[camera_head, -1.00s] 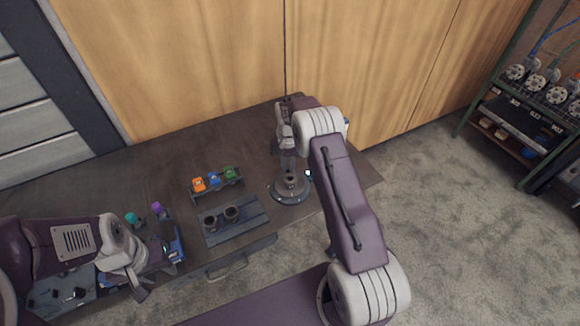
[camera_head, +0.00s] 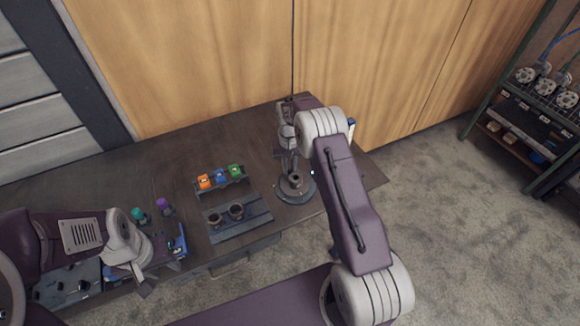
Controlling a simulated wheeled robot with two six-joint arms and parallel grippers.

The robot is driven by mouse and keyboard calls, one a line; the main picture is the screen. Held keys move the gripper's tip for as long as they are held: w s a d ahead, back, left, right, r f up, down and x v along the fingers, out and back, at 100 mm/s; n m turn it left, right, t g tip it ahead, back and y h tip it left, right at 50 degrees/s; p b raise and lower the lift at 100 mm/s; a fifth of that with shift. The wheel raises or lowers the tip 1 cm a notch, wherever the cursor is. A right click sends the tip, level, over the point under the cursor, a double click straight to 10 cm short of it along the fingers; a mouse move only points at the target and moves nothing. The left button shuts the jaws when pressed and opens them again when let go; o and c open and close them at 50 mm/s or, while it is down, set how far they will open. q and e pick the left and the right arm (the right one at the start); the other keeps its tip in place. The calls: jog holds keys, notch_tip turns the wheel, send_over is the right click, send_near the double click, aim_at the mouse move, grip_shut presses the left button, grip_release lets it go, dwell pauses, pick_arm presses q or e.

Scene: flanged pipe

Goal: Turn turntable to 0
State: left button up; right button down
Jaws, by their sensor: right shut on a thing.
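The turntable (camera_head: 307,196) is a dark round disc near the right end of the table, with a short flanged piece (camera_head: 296,179) standing at its middle. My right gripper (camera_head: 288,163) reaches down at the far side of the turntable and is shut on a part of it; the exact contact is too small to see. No angle marking is readable. My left gripper (camera_head: 146,287) hangs over the table's front edge at the lower left, away from the turntable; its jaw opening is unclear.
A rack (camera_head: 238,187) holds orange, blue and green items. A grey plate (camera_head: 258,222) with two dark cups lies in front of it. Teal (camera_head: 138,214) and purple (camera_head: 162,204) items stand to the left. A shelf (camera_head: 500,100) stands at right. The table's back is clear.

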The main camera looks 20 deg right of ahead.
dwell(0.5)
jog(key=c, duration=1.4)
grip_release()
jog(key=shift+o, duration=0.2)
notch_tip(320, 180, up, 9)
jog(key=b, duration=0.1)
